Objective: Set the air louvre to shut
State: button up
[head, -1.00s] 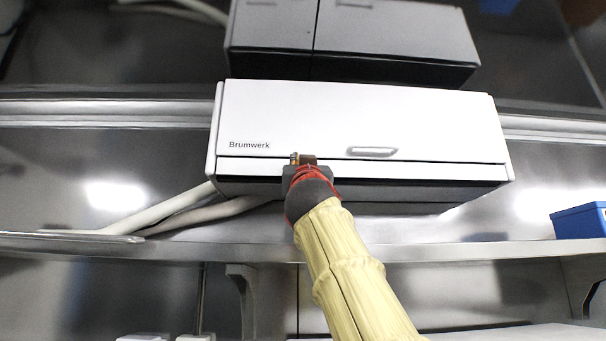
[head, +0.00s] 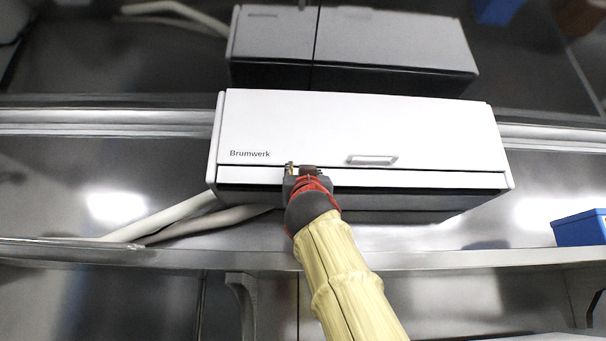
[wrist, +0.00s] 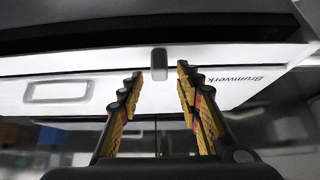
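The white air unit (head: 300,120), marked Brumwerk, is mounted on the back wall in the head view. Its louvre (head: 430,180) is a white strip along the lower front, with a dark gap under it. In the wrist view, which is upside down, the louvre (wrist: 225,55) runs beside the dark opening and carries a small grey tab (wrist: 160,62). My gripper (head: 302,168) is at the louvre, left of the unit's middle. In the wrist view my gripper (wrist: 160,74) is open, with its fingers apart on either side of the tab. I cannot tell whether they touch it.
A grey handle-like frame (head: 372,160) sits on the front panel, right of my gripper. Pale pipes (head: 165,217) run out at lower left. A metal shelf (head: 450,259) lies below the unit, with a blue box (head: 580,228) at far right.

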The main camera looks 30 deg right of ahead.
dwell(0.3)
jog(key=v, duration=1.2)
dwell(0.7)
jog(key=shift+s, duration=0.1)
dwell(0.5)
